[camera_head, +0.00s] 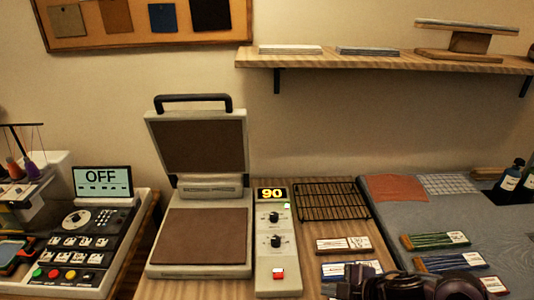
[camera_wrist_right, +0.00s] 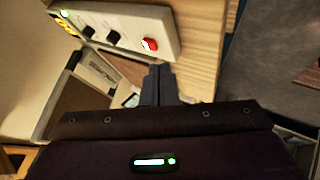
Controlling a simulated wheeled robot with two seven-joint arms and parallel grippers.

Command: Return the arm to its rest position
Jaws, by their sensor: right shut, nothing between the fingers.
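My right gripper (camera_head: 350,287) shows as a dark shape at the bottom edge of the head view, right of centre, with the dark arm behind it. In the right wrist view its two dark fingers (camera_wrist_right: 159,84) are together with nothing between them, above the wooden table top. My left gripper and arm are not in the head view.
An open heat press (camera_head: 200,236) stands left of its control box (camera_head: 277,250), which reads 90. A wire rack (camera_head: 332,201) and labelled packets (camera_head: 344,245) lie to the right. A grey mat (camera_head: 390,222) holds several packs. A machine (camera_head: 75,245) reading OFF is far left.

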